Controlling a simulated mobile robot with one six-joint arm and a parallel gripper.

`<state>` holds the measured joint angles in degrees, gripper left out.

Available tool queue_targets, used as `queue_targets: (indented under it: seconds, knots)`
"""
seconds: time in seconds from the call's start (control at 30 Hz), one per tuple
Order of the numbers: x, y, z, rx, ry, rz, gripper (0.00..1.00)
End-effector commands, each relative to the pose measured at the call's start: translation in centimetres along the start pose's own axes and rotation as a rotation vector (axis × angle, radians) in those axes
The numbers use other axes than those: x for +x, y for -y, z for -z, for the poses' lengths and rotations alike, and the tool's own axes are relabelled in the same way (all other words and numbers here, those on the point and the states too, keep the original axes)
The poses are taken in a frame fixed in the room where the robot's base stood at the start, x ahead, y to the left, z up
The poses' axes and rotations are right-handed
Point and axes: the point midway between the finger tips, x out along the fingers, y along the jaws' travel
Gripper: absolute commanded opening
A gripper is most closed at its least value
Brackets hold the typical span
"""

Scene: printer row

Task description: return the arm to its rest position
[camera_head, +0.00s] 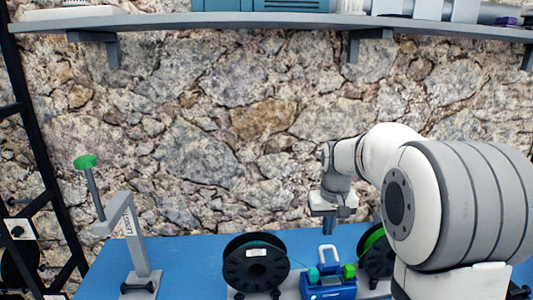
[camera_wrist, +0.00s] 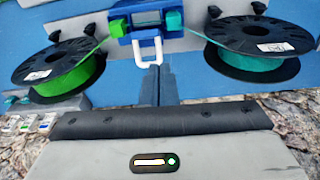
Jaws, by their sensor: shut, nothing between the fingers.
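My white and grey arm reaches over the blue bench from the right in the head view. My gripper (camera_head: 328,226) points down, above the bench and near the blue device with the green and teal knobs (camera_head: 328,284). In the wrist view my gripper (camera_wrist: 158,70) shows its two fingers together with nothing between them. The fingertips appear just below the device's white loop handle (camera_wrist: 146,52) in that picture; I cannot tell whether they touch it.
A black spool with teal filament (camera_head: 256,264) stands left of the device, and a green-filament spool (camera_head: 374,252) right of it. A grey stand with a green knob (camera_head: 128,240) is at left. A shelf (camera_head: 260,19) runs along the stone wall above.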

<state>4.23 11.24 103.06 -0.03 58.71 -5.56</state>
Motion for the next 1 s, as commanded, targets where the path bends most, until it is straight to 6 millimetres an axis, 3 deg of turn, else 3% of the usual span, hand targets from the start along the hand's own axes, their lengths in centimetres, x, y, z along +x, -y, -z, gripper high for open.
queue_targets:
  seconds: [0.1, 0.27, 0.6, 0.8, 1.0]
  knots:
    - [-1.8, 0.9, -4.0, 0.003, -0.023, -0.001, 0.0]
    - [-3.0, 2.0, -9.4, 0.007, -0.049, 0.0, 0.0]
    - [-2.9, 3.7, -20.5, 0.017, -0.101, 0.003, 0.0]
    - [-1.9, 4.0, -24.1, 0.022, -0.117, 0.005, 0.0]
    - [-1.7, 4.1, -24.9, 0.023, -0.12, 0.005, 0.0]
